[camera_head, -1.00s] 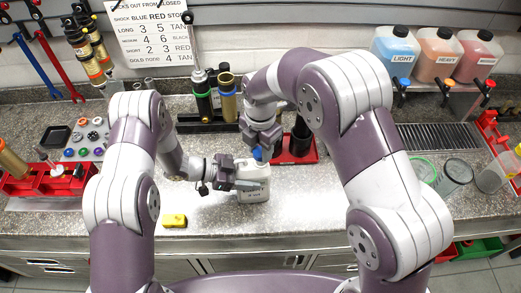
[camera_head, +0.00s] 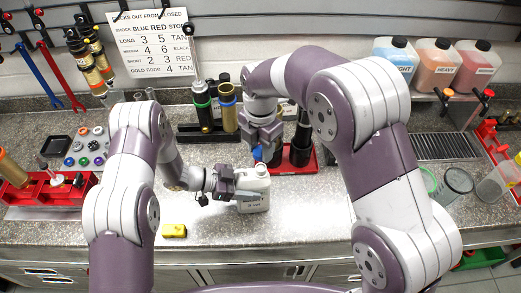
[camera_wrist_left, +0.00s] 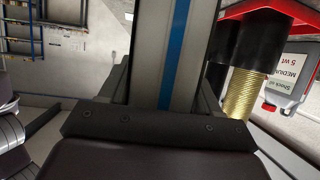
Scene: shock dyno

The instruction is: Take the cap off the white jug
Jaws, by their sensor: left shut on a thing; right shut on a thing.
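The white jug (camera_head: 256,200) stands on the counter in the middle of the head view. My left gripper (camera_head: 234,185) is shut on the jug from its left side. The blue cap (camera_head: 257,154) is between the fingers of my right gripper (camera_head: 262,150), above the jug's top. The jug's dark mouth (camera_head: 262,169) shows below the cap, with a small gap between them. In the left wrist view, a grey surface with a blue stripe fills the space beyond the gripper; I cannot tell what it is.
A red tray (camera_head: 294,164) with dark cylinders sits behind the jug. A yellow block (camera_head: 174,231) lies at the front left. Several shock bodies stand in a black rack (camera_head: 205,133) at the back.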

